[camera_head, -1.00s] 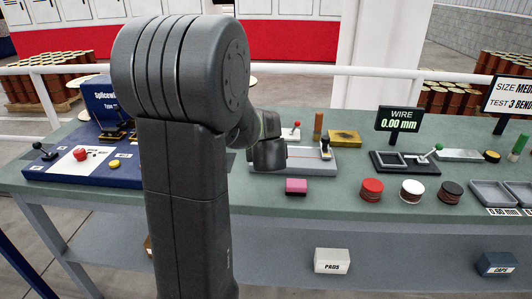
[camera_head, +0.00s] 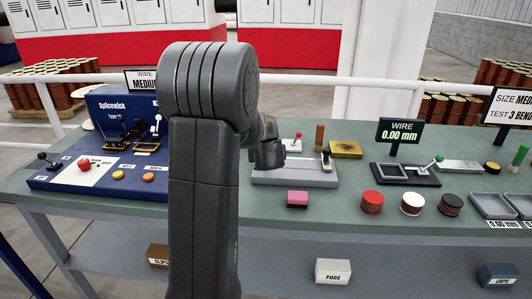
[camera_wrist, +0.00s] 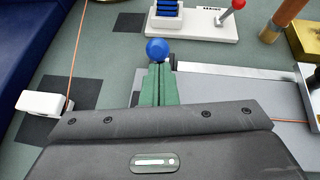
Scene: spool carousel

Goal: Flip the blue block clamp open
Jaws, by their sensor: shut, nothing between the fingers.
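In the wrist view a round blue knob (camera_wrist: 157,49) stands right at the tips of my gripper (camera_wrist: 158,70). My gripper's green fingers are together with nothing between them. The knob looks close to or touching the fingertips; I cannot tell which. What lies under the knob is mostly hidden by the fingers and the gripper body, so the clamp's position is unclear. In the head view my arm hides the fingers, and the blue knob does not show.
A grey bar (camera_wrist: 225,70) runs right of the knob. A white base with a red-knobbed lever (camera_wrist: 238,5) and a blue ribbed block (camera_wrist: 167,10) lies beyond. A white block (camera_wrist: 45,102) and orange wire are left.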

